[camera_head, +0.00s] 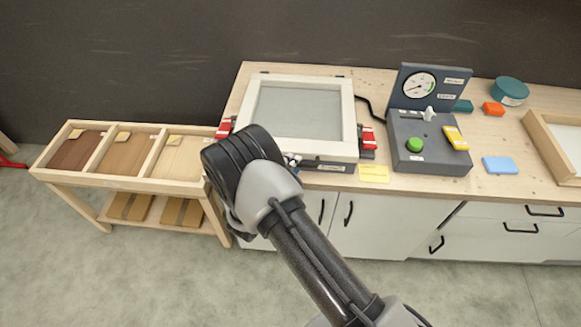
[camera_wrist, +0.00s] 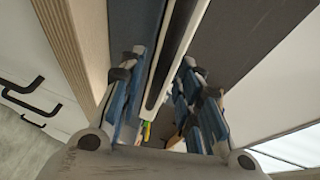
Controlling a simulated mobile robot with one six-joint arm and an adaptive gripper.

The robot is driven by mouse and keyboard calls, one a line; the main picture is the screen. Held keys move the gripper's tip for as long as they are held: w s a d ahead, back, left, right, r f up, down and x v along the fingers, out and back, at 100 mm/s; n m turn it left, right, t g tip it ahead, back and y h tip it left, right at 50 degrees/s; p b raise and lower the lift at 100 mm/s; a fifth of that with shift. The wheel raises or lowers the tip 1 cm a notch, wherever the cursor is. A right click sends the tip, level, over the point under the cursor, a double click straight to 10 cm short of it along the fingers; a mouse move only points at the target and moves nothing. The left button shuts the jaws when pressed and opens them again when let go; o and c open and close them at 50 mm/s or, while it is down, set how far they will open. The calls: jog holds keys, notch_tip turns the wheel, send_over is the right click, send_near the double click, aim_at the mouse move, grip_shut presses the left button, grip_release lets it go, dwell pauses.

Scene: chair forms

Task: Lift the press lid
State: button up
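The press lid (camera_head: 342,104) is a cream frame around a grey panel. It lies flat and looks closed on the dark press base (camera_head: 330,168) on the bench. Red clamps sit at its left side (camera_head: 225,128) and right side (camera_head: 368,138). My gripper (camera_head: 291,160) is at the lid's front edge, mostly hidden behind my arm in the head view. In the wrist view my gripper (camera_wrist: 163,92) has its blue-grey fingers apart. A pale-edged dark strip (camera_wrist: 172,50) runs between them, apparently at the press front. I cannot tell whether either finger touches it.
A dark control box (camera_head: 428,150) with a gauge (camera_head: 419,85) and green button (camera_head: 415,145) stands right of the press. A yellow note (camera_head: 374,174) lies at the bench's front edge. A low wooden rack (camera_head: 100,182) stands left. Cabinets (camera_head: 375,225) are below the bench.

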jog(key=shift+c, duration=0.5)
grip_shut()
